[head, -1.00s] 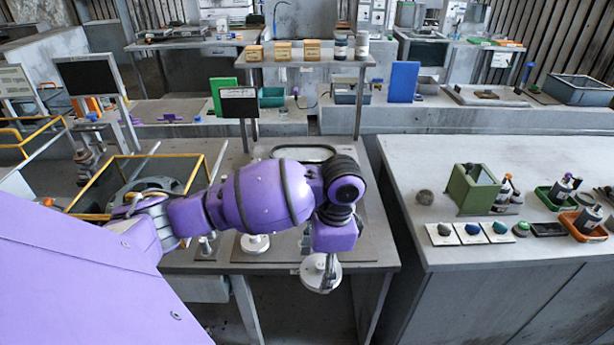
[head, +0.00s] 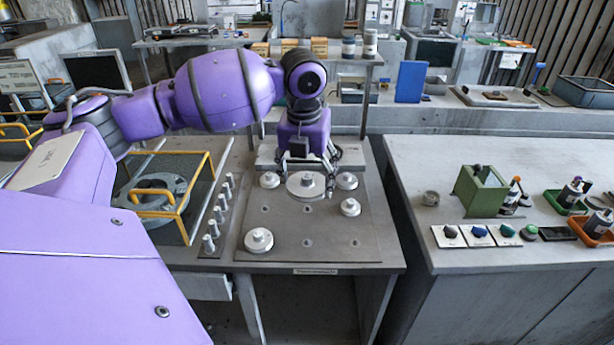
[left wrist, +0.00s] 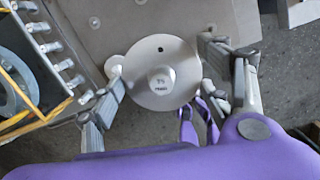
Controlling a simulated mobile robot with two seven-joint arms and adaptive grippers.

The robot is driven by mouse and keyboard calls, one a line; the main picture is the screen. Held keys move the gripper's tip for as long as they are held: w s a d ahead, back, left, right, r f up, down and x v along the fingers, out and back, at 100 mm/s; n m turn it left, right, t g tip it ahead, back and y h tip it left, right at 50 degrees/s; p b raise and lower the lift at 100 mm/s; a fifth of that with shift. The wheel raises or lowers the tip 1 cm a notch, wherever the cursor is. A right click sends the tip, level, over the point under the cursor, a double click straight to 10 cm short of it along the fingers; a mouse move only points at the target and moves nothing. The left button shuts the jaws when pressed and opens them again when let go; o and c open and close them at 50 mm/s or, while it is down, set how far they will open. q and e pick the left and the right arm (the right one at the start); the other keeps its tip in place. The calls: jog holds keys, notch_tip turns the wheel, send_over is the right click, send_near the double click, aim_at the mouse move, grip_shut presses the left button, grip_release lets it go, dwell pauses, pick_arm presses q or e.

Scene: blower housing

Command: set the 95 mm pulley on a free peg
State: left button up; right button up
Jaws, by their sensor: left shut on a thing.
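My left gripper (head: 308,178) is shut on a wide pale grey pulley (head: 305,187), held flat over the back middle of the peg board (head: 285,222). I cannot tell whether the pulley touches the board. In the left wrist view the pulley (left wrist: 148,92) lies between the fingers of the gripper (left wrist: 165,95), and the marking on its hub is too small to read surely. Smaller pulleys sit on the board at back left (head: 269,180), back right (head: 346,181), right (head: 350,207) and front left (head: 258,240). Small bare peg spots (head: 308,242) show in the middle and front. My right gripper is out of view.
A row of upright grey posts (head: 214,228) stands left of the board, beside a yellow-railed frame (head: 193,205) around a grey housing (head: 150,200). A separate bench (head: 410,165) to the right carries a green box (head: 478,190) and small trays. The board's front is mostly clear.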

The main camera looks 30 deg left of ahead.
pick_arm(q)
notch_tip(320, 180, down, 15)
jog(key=b, duration=0.9)
jog(key=shift+f, duration=0.55)
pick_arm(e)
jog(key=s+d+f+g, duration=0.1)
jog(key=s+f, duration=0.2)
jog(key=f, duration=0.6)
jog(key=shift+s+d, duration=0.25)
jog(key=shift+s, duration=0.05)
pick_arm(q)
jog(key=shift+f, duration=0.1)
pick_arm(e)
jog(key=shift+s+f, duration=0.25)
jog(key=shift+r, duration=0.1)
pick_arm(q)
jog(key=shift+f+p, duration=0.1)
jog(key=shift+p, duration=0.35)
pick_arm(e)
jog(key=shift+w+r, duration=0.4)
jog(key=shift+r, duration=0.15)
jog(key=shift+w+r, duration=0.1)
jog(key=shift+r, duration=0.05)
